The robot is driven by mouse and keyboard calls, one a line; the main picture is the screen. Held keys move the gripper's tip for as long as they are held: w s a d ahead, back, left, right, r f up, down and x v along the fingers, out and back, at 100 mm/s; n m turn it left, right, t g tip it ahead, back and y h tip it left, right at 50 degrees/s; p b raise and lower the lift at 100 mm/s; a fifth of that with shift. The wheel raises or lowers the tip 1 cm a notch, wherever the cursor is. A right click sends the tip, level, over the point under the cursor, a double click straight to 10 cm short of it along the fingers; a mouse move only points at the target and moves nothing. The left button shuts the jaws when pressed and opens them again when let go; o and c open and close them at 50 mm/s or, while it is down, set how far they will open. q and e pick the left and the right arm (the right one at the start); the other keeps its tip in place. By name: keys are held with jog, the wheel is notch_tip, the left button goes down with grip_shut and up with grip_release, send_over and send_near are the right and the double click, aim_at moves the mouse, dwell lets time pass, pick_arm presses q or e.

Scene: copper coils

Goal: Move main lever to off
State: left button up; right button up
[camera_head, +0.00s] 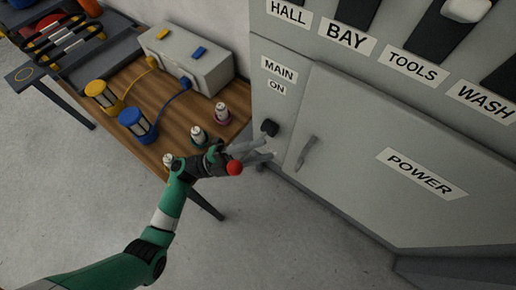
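The grey power cabinet (350,115) stands at the right. I see nothing between the fingers. I cannot tell whether a finger touches the lever. A red ball (235,168) shows at the gripper's base. My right gripper is out of view.
A door handle (306,152) is right of the fingers. Switches labelled "HALL", "BAY", "TOOLS" and "WASH" (484,99) are above. A wooden table (180,108) at left holds a grey box (188,60), a yellow coil (104,96), a blue coil (138,124) and small pegs (198,136).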

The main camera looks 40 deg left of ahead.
pick_arm(q)
jog(key=s+d+r+p, duration=0.5)
jog(key=s+r+p, duration=0.4)
jog(key=s+r, duration=0.4)
